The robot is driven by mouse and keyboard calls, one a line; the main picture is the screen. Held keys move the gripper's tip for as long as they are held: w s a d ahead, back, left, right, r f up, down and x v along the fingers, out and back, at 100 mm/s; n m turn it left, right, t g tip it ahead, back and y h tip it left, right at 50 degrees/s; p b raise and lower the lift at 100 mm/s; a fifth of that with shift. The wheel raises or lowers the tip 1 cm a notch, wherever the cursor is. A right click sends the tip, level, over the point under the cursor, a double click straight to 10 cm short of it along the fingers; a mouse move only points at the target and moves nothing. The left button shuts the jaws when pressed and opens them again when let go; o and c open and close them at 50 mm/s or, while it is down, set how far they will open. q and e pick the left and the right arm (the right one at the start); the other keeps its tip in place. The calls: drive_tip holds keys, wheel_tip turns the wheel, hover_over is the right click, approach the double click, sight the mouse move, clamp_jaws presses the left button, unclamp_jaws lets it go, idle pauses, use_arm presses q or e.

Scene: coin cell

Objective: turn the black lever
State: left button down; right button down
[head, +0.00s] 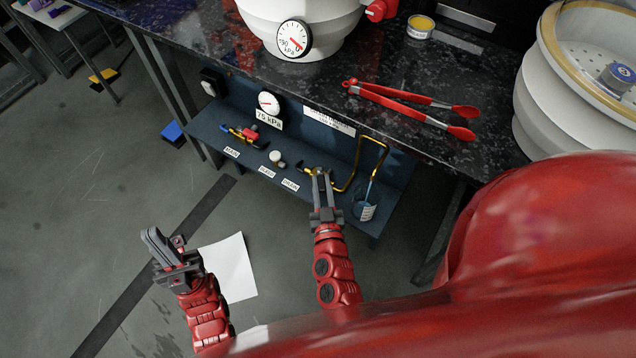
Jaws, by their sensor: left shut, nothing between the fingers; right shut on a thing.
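The valve above the label "DRAIN" (290,185) sits on the blue shelf, with a yellow pipe (355,185) running right from it. My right gripper (320,173) reaches up to this valve and is shut on what appears to be the black lever. The fingers hide most of the lever, so its angle cannot be told. My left gripper (152,238) is shut and empty, out over the floor to the left of the shelf.
The blue shelf (210,128) also carries a red-handled valve (249,135), a white knob (275,157), a gauge (268,103) and a beaker (364,208). The dark countertop (420,90) above holds red tongs (405,100). A paper sheet (230,265) lies on the floor.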

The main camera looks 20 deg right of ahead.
drive_tip(key=shift+d+f+n+y+b, duration=0.1)
drive_tip(key=shift+d+n+y+b, duration=0.15)
drive_tip(key=shift+n+y+b, duration=0.6)
drive_tip(key=shift+y+p, duration=0.25)
drive_tip(key=shift+p, duration=0.1)
drive_tip(key=c, duration=0.7)
unclamp_jaws()
drive_tip(key=s+p, duration=0.1)
drive_tip(key=s, duration=0.4)
drive_tip(key=s+a+p, duration=0.1)
drive_tip(key=s, duration=0.5)
drive_tip(key=s+a+p, duration=0.1)
drive_tip(key=s, duration=0.5)
drive_tip(key=shift+s, duration=0.2)
